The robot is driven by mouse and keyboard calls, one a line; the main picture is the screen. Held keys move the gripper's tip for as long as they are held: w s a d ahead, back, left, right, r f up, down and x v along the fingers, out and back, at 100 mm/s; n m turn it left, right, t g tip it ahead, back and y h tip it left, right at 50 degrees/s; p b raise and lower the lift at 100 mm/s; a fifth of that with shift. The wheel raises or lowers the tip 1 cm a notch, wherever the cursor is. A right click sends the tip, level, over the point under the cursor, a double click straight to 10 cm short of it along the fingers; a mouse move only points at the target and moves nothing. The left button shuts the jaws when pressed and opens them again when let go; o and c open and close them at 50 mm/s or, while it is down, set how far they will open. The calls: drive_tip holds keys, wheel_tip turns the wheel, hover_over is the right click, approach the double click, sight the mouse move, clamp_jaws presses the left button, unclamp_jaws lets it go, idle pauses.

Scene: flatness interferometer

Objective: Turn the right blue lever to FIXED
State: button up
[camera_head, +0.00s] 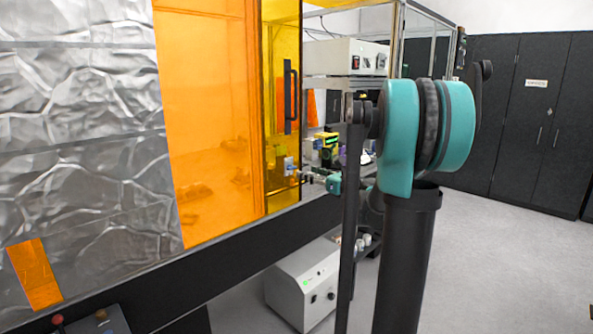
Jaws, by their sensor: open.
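The open bay behind the orange panels holds small equipment near the middle of the picture. A small blue and white part (290,166) shows at the left side of the bay. It is too small to tell whether it is the right blue lever, and no FIXED marking can be read. My gripper (309,178) seems to be the small dark shape close to the right of this part, left of a small teal piece of my arm. It looks open and empty, apart from the blue part as far as I can tell. My large teal arm joint hides some of the bay's right side.
An orange panel (208,120) and crumpled silver foil (80,150) close off the left. A black handle (290,97) stands at the bay's left edge. A white box (303,283) sits on the floor below. Dark cabinets (520,110) stand behind open floor at right.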

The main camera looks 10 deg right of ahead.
sight(293, 167)
drive_tip(key=x, duration=0.7)
drive_tip(key=shift+c, duration=0.3)
drive_tip(key=c, duration=1.1)
